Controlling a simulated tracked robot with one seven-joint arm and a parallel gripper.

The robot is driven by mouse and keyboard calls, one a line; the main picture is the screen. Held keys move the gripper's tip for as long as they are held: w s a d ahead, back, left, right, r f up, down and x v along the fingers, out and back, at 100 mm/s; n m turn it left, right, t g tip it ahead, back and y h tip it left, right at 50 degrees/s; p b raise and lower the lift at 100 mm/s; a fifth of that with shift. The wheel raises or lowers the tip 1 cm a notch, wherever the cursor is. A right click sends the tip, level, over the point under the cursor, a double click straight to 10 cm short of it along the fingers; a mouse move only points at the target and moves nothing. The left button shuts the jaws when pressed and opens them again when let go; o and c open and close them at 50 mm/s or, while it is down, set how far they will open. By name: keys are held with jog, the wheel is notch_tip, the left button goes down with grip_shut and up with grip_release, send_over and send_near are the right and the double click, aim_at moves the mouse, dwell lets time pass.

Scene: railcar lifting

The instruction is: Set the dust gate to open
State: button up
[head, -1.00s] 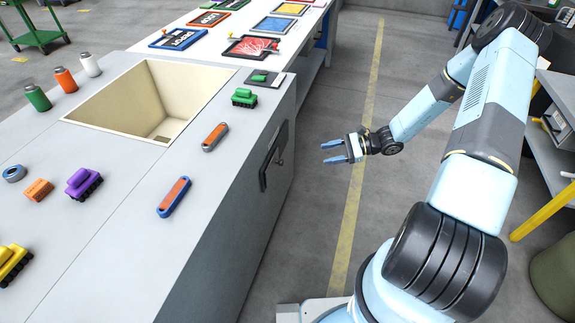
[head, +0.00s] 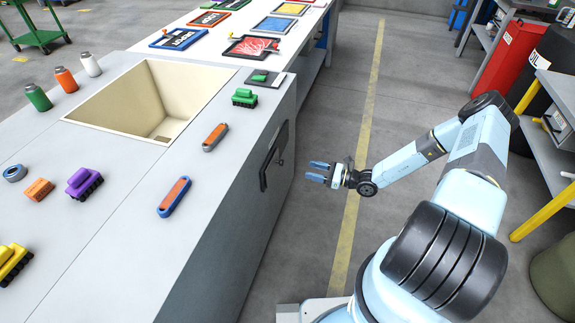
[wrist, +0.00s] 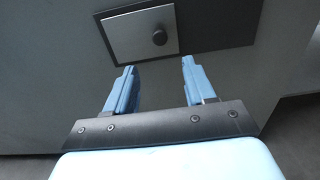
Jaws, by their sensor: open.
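The dust gate is a grey sliding plate (wrist: 135,35) with a round dark knob (wrist: 159,37), set in a dark frame on the bench's side wall. In the wrist view the plate fills the left part of the frame, and a dark stretch shows to its right. In the head view the black frame (head: 265,172) is seen at a steep angle, with its knob (head: 281,162) sticking out. My gripper (head: 315,171) is open and empty, to the right of the gate and apart from it. In the wrist view its fingertips (wrist: 158,67) point toward the plate, below the knob.
The grey bench has a cream hopper (head: 105,133) sunk in its top. Several coloured trays lie on a white table behind. The floor aisle with a yellow line (head: 362,130) is clear.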

jog(key=x, duration=1.1)
jog(key=shift+a, duration=0.1)
jog(key=shift+f, duration=0.1)
grip_shut()
